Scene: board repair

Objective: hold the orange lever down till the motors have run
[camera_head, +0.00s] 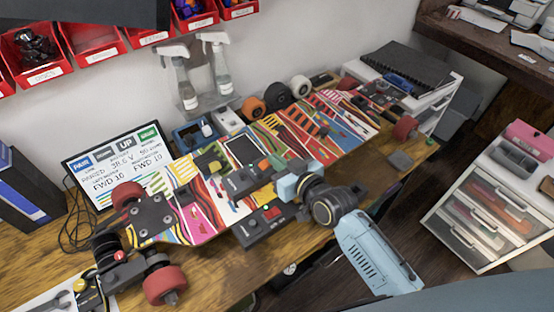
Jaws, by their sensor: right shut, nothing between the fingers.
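The orange lever (264,166) shows as a small orange patch on a dark controller (243,182) that lies on the colourful skateboard deck (203,212). My right gripper (287,186) comes in from the lower right, with its light blue fingers shut and empty. The fingers are just right of the controller, close to the lever. I cannot tell whether they touch the lever or whether it is pressed down. Red wheels (165,285) sit at the board's left end, and another red wheel (405,127) is at its far right. My left gripper is not in view.
A display panel (118,165) behind the board reads "PAIRED" and "FWD 10". Spray bottles (182,83) stand behind. A drawer unit (490,215) is at the right.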

